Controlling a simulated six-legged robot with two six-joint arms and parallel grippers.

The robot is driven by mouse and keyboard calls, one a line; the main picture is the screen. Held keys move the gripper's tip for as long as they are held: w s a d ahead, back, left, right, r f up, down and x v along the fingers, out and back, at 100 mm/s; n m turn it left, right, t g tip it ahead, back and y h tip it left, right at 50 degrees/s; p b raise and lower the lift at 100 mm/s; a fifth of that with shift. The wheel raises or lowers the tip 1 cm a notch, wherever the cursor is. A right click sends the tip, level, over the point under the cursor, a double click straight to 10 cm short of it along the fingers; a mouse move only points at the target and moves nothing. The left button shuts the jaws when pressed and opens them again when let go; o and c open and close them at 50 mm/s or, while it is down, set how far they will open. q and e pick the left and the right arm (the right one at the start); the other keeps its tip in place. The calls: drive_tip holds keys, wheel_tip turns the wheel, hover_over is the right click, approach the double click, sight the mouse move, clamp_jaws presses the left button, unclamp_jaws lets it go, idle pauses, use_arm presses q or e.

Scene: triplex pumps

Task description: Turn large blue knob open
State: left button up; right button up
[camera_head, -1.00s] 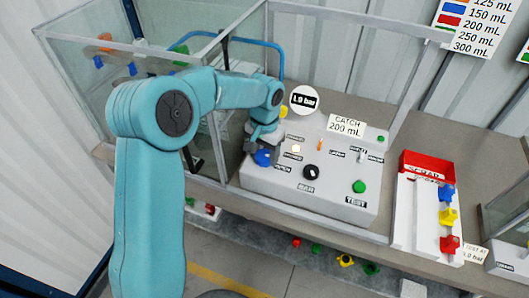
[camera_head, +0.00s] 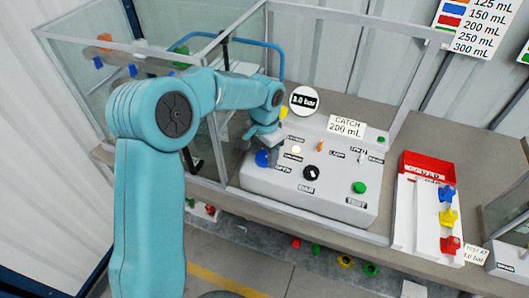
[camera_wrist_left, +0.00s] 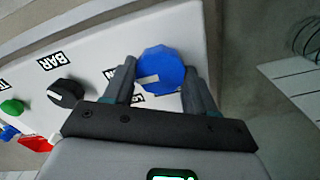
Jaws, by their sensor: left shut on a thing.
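The large blue knob (camera_head: 262,158) sits at the left end of the grey control panel (camera_head: 330,205). In the left wrist view the blue knob (camera_wrist_left: 160,70) is a faceted disc with a pale mark on its face. My left gripper (camera_wrist_left: 160,85) has one finger on each side of the knob and is shut on it. In the head view my left gripper (camera_head: 262,138) comes down on the knob from above and partly hides it. My right gripper is not in view.
The panel also bears a black knob (camera_head: 311,173), a green button (camera_head: 359,187) and small switches. A round gauge (camera_head: 304,100) reads about 2.0 bar. A glass-walled frame stands around the panel. A red tray (camera_head: 428,165) and coloured valve pieces (camera_head: 448,217) lie to the right.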

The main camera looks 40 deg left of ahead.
sight(266, 155)
use_arm(q)
drive_tip(key=o, duration=0.9)
drive_tip(key=shift+f, duration=0.1)
drive_tip(key=shift+o, duration=0.7)
drive_tip(key=shift+w, duration=0.15)
wheel_tip(266, 155, up, 16)
